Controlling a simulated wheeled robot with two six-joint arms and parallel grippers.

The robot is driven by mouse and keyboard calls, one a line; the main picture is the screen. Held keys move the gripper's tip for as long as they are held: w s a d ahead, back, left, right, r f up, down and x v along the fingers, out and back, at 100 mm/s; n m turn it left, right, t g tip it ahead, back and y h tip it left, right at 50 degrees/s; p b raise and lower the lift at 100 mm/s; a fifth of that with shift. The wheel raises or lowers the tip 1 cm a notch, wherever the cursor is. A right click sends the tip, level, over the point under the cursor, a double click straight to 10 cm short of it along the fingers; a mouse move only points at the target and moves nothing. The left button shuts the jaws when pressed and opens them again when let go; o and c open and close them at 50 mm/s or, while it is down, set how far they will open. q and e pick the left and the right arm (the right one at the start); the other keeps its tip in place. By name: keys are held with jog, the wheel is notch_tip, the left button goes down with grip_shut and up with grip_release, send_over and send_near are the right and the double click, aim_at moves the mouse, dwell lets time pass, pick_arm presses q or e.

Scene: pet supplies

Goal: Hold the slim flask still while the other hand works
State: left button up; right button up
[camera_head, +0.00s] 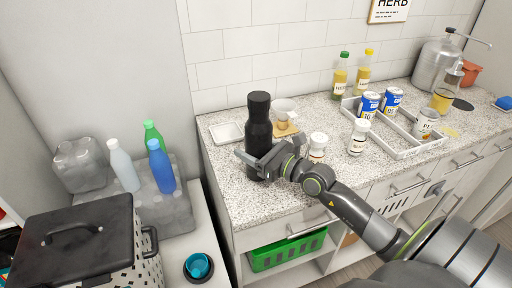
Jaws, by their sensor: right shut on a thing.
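The slim flask (258,122) is a tall black bottle with a black cap. It stands upright on the speckled counter (237,200), near its left end. My right gripper (256,158) reaches in from the right and is shut around the flask's lower body. The gripper and its fingers hide part of the flask's lower side. My left gripper is not in view.
A white dish (227,132) and a cup (284,110) stand behind the flask. White-capped jars (317,147) are right of it, near my right arm. A white divided tray (398,150) with cans is farther right. The counter's front left is clear.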

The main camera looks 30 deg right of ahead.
aim_at(253, 116)
notch_tip(253, 116, up, 9)
jog(key=p, duration=0.5)
jog(key=shift+r, duration=0.6)
jog(key=o, duration=0.5)
jog(key=c, duration=0.8)
jog(key=shift+c, duration=0.2)
